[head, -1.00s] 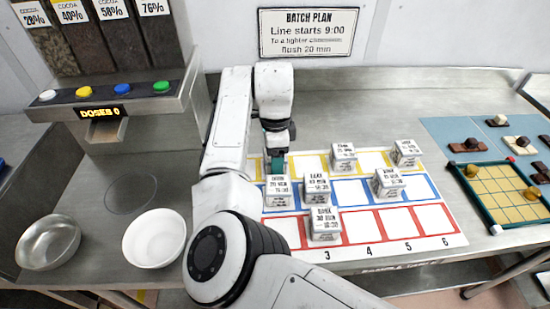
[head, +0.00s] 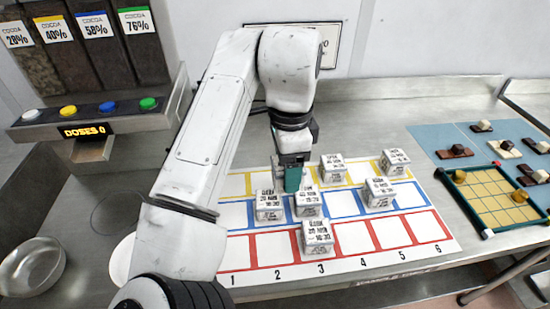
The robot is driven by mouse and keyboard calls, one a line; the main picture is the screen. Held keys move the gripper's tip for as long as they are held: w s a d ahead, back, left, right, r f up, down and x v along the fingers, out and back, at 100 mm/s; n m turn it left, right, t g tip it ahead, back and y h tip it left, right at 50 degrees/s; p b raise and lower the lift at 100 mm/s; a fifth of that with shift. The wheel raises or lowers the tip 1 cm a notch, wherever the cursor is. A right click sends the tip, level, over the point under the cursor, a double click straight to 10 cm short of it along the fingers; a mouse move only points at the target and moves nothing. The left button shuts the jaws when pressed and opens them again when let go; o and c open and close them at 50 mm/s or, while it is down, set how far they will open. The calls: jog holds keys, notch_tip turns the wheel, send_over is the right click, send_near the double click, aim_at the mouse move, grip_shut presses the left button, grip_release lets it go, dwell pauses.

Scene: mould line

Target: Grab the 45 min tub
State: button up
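Several white, cube-like tubs with black print on top stand on the grid mat (head: 385,233). The print is too small to read surely, so I cannot tell which is the 45 min tub. Two tubs stand in the back yellow row, a middle one (head: 333,168) and a right one (head: 396,162). The blue row holds a left tub (head: 269,206), a middle tub (head: 308,200) and a right tub (head: 379,193). One tub (head: 318,238) stands in the red row. My gripper (head: 292,180), with teal fingers, points down just behind the left and middle blue-row tubs. Its finger gap is hidden.
A chocolate dispenser (head: 95,118) stands at the left, a metal bowl (head: 32,267) below it. A white bowl (head: 122,258) is mostly hidden by my arm. A green-framed mould (head: 490,200) and chocolate pieces on a blue mat (head: 440,137) are at the right.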

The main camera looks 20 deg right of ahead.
jog(key=shift+s+r, duration=0.25)
jog(key=shift+s, duration=0.25)
jog(key=shift+s+r, duration=0.2)
jog(key=shift+s, duration=0.3)
jog(key=shift+s+r, duration=0.25)
notch_tip(320, 180, up, 7)
jog(key=p, duration=0.7)
jog(key=shift+s, duration=0.15)
jog(key=shift+f, duration=0.1)
jog(key=shift+d+f, duration=0.1)
jog(key=shift+d, duration=0.1)
